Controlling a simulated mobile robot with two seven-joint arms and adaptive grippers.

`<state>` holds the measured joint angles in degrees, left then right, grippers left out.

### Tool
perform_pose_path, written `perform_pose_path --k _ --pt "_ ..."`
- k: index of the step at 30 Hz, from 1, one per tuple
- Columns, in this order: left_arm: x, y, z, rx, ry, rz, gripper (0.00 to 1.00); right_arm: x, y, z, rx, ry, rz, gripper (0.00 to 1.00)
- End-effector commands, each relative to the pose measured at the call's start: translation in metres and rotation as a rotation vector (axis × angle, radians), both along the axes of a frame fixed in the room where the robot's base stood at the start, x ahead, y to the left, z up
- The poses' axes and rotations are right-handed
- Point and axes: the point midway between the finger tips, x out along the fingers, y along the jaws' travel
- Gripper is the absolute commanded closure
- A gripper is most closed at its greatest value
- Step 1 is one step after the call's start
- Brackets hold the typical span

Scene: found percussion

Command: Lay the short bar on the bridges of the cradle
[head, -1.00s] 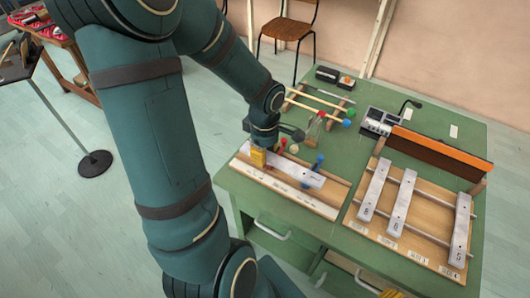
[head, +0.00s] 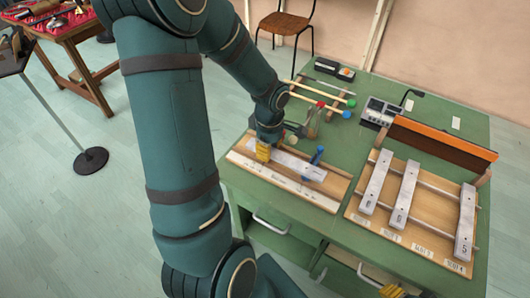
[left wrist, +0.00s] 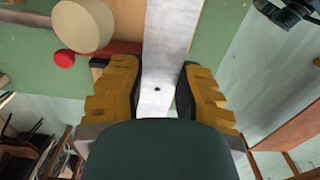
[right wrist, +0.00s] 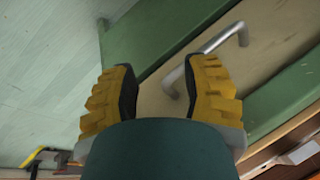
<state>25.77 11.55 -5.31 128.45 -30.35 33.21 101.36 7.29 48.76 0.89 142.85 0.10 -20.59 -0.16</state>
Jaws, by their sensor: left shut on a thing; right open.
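The short bar (head: 290,160) is a flat silver-grey metal bar. It lies lengthwise over the cradle (head: 325,203), a pale wooden board at the left of the green table. My left gripper (head: 263,152) is shut on the bar near its left end; in the left wrist view the bar (left wrist: 168,45) runs between the yellow fingers. A blue post (head: 318,156) stands by the bar's right part. A red piece (left wrist: 118,47) beside the bar shows in the left wrist view. I cannot tell whether the bar touches the bridges. My right gripper (right wrist: 165,85) is open and empty before a drawer handle.
A rack (head: 362,215) with three grey bars stands at the right, with an orange-brown panel (head: 440,148) behind it. Mallets (head: 318,100) and a grey device (head: 381,115) lie at the back. A drawer handle (head: 271,227) juts from the table front.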

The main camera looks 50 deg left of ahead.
Motion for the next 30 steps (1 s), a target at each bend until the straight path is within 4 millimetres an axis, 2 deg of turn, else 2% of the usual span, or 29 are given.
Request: perform_pose_path --k 15,30 --pt "0.041 0.013 0.0 0.0 -0.001 0.0 1.0 0.0 0.0 0.001 0.0 0.001 0.0 0.53" --pt "0.041 0.013 -0.007 0.0 -0.001 -0.001 1.0 0.0 0.0 0.0 0.0 0.0 0.0 0.53"
